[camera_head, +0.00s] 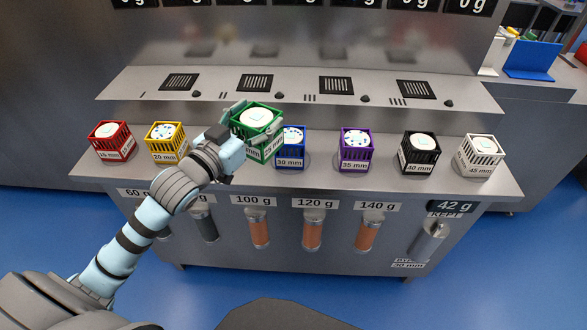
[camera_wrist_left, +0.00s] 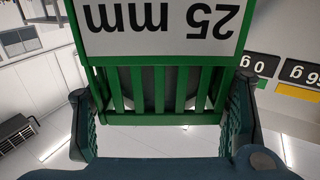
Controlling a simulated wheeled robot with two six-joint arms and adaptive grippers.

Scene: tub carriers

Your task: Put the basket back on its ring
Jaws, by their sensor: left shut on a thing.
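The green basket (camera_head: 258,134), labelled 25 mm, has a white round piece in its top. My left gripper (camera_head: 245,122) is shut on it; the fingers lie on both sides of the basket in the left wrist view (camera_wrist_left: 165,95). The basket appears raised above the bench (camera_head: 320,175), between the yellow and blue baskets and partly in front of the blue one. The ring is hidden or cannot be made out beneath the basket and gripper. My right gripper is not in view.
Red (camera_head: 110,142) and yellow (camera_head: 166,142) baskets stand to the left. Blue (camera_head: 291,148), purple (camera_head: 355,150), black (camera_head: 419,153) and white (camera_head: 480,156) baskets stand to the right. Slotted grilles (camera_head: 255,83) line the shelf behind. Weight labels (camera_head: 254,200) and cylinders hang along the front.

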